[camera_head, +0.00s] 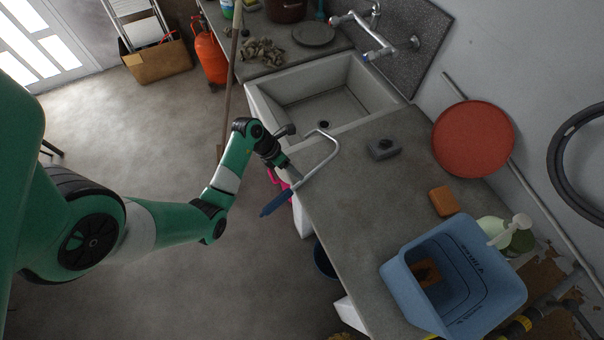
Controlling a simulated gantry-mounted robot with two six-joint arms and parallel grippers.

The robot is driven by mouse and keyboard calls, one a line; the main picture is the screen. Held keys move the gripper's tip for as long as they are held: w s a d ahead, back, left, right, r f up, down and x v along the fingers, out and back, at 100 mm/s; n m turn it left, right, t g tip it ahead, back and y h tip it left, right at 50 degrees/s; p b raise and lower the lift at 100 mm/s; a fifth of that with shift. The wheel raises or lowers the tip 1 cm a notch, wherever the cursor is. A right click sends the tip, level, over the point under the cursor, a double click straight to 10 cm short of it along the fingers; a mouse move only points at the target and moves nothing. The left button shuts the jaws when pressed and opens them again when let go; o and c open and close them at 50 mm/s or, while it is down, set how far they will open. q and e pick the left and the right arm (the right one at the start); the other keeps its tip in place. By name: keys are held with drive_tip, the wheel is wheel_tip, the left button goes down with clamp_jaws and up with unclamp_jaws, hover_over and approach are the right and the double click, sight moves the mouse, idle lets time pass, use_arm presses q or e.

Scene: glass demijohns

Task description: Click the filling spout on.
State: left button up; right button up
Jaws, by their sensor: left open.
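A bent pale metal tube with a blue sleeve (275,203), which looks like the filling spout (331,157), lies across the front edge of the grey counter. Its curved part is over the counter top and its blue end sticks out past the edge. My left gripper (287,163) is open at the tube, inside its bend near the sink's front corner; whether the fingers touch it I cannot tell. The wall tap (366,37) is above the back of the sink (325,95), away from my gripper. My right gripper is not in view.
A grey block (383,149), an orange-brown sponge (443,201), a blue tub (407,282) and a green bottle (518,240) stand on the counter (350,215). A red disc (473,138) leans behind. A wooden pole (230,85) stands before the sink.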

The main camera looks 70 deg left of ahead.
sight(305, 177)
use_arm(q)
drive_tip(key=b+x, duration=0.1)
drive_tip(key=x, duration=0.5)
drive_tip(key=shift+w+a+r+b, duration=0.2)
drive_tip(key=shift+w+a+b, duration=0.05)
drive_tip(key=shift+w+b, duration=0.1)
clamp_jaws()
